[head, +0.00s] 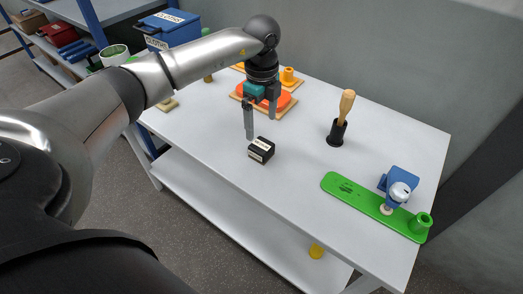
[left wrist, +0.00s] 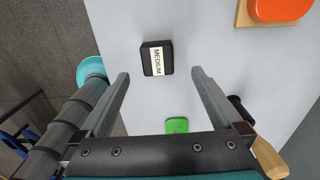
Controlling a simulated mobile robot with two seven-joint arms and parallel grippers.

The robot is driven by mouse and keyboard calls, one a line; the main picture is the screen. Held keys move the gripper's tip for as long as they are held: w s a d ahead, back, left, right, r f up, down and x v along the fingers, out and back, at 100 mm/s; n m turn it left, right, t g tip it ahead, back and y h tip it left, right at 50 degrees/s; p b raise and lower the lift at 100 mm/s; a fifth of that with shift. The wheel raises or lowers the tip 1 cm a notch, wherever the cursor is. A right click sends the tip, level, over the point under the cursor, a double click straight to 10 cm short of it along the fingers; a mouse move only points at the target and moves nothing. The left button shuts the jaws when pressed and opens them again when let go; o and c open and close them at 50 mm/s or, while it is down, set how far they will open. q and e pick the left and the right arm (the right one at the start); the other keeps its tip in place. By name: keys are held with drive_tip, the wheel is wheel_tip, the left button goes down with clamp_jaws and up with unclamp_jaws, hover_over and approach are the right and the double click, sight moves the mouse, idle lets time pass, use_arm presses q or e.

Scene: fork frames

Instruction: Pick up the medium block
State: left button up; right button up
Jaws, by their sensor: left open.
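The medium block (head: 261,150) is a small black block with a white label, standing on the white table. In the left wrist view the block (left wrist: 151,59) shows its label reading MEDIUM, ahead of and between the lines of the two fingers. My left gripper (head: 259,128) is open and empty. In the head view its fingers hang close above and behind the block. In the left wrist view the left gripper (left wrist: 160,80) has its fingers spread wider than the block, and no finger is seen touching it. My right gripper is not in view.
The white table (head: 225,150) is clear around the block. An orange piece on a wooden board (head: 291,107) lies behind. A wooden-handled tool in a black holder (head: 337,132) stands to the right. A green board (head: 350,193) lies front right. A blue bin (head: 180,33) sits back left.

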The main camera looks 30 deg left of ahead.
sight(262, 145)
use_arm(q)
wheel_tip(262, 145, down, 4)
drive_tip(key=shift+f, duration=0.2)
drive_tip(key=f, duration=0.2)
drive_tip(key=f+b, duration=0.1)
drive_tip(key=f, duration=0.2)
drive_tip(key=shift+s+d+f, duration=0.1)
drive_tip(key=shift+s+d, duration=0.1)
drive_tip(key=c, duration=1.4)
drive_tip(key=shift+c, duration=0.2)
